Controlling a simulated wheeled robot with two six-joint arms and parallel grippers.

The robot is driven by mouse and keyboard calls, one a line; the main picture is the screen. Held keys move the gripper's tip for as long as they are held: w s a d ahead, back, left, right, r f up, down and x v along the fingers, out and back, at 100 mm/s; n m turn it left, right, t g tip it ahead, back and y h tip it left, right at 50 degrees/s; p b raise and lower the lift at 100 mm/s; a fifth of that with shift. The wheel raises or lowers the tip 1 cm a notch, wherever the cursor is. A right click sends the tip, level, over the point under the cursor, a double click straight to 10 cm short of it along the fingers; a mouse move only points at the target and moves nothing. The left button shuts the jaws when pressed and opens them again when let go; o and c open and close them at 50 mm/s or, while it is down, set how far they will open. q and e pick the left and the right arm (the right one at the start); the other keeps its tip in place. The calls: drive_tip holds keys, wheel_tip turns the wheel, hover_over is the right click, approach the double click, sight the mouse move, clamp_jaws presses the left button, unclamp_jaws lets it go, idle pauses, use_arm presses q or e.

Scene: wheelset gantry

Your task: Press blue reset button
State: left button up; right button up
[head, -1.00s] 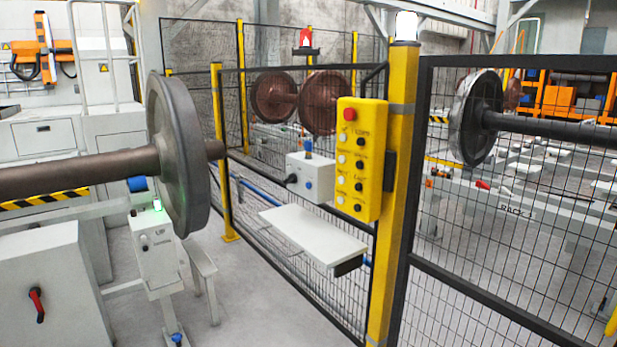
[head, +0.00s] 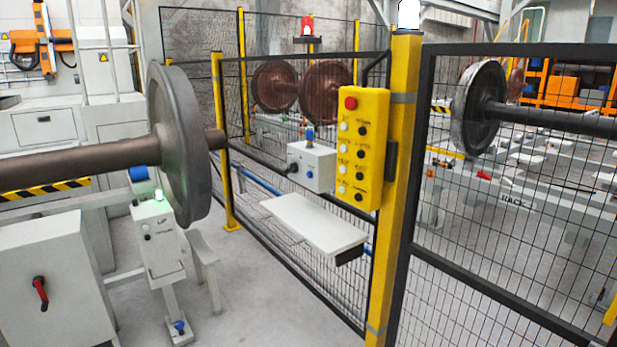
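A blue round button (head: 308,173) sits on the front of a small white-grey control box (head: 315,167), mounted by the fence left of the yellow panel. A yellow control panel (head: 361,148) hangs on the yellow post, with a red button (head: 350,103) on top and white and black buttons below. Another blue knob (head: 179,327) shows low on the stand at the left. Which of these is the reset button cannot be read from labels. Neither of my grippers is in the head view.
A large wheelset (head: 181,146) stands at the left, by a grey pedestal box (head: 157,238) with a lit green lamp. A white shelf (head: 312,224) juts out below the control box. Mesh fence (head: 490,210) closes the right side. Grey floor (head: 245,290) is open between.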

use_arm(q)
drive_tip(key=shift+w, duration=0.5)
clamp_jaws()
drive_tip(key=shift+w, duration=0.2)
drive_tip(key=shift+s, duration=0.15)
drive_tip(key=shift+s, duration=0.4)
drive_tip(key=shift+s, duration=0.15)
drive_tip(key=shift+w, duration=0.6)
